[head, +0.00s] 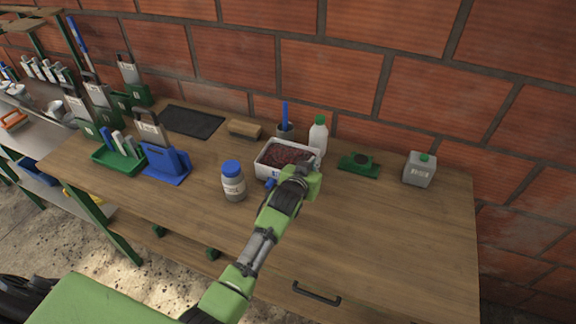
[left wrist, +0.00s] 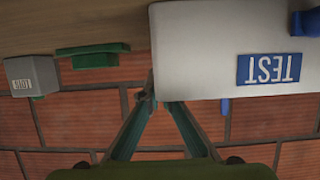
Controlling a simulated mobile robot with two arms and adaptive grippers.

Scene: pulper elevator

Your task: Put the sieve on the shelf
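The white box (head: 264,171) with dark red contents stands on the workbench and is the likeliest sieve; I cannot see a mesh. In the left wrist view the white box (left wrist: 215,50) appears upside down with a blue TEST label. My left gripper (head: 312,166) is at its right side. In the left wrist view the fingers of my left gripper (left wrist: 160,99) converge at the box's edge, one tip outside and the other partly hidden behind it, seemingly pinching the wall. My right gripper is out of view.
A blue-lidded jar (head: 233,184) stands left of the arm. A white bottle (head: 318,138), green item (head: 359,164) and grey canister (head: 419,170) stand behind and to the right. Tools and racks crowd the left. The bench's front right is clear; a brick wall rises behind.

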